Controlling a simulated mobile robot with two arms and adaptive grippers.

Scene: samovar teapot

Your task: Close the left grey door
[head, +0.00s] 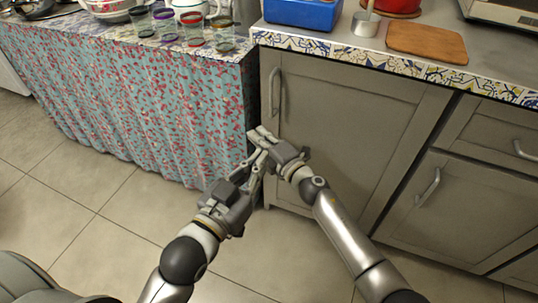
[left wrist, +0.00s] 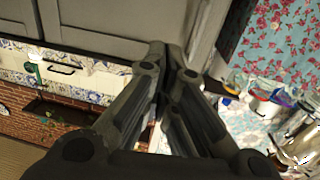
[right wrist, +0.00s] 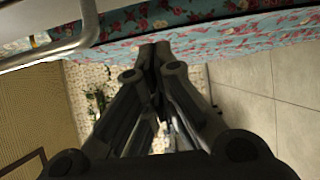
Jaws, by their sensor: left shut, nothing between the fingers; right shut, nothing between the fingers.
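The left grey door (head: 345,125) is the large panel under the counter in the head view, with a vertical metal handle (head: 276,92) near its left edge. It looks upright and about in line with the cabinet front; I cannot tell whether it is fully flush. My right gripper (head: 259,134) is shut and empty in front of the door's left edge, below the handle. My left gripper (head: 262,158) is shut and empty just below it, close to the right gripper. Contact with the door is unclear. A metal handle bar (right wrist: 55,48) shows in the right wrist view.
A table with a floral cloth (head: 130,110) stands left of the cabinet, holding several glasses (head: 193,28). The counter above bears a blue box (head: 303,12), a metal cup (head: 365,24) and a wooden board (head: 427,43). More grey cabinet fronts (head: 450,205) lie right. The tiled floor is clear.

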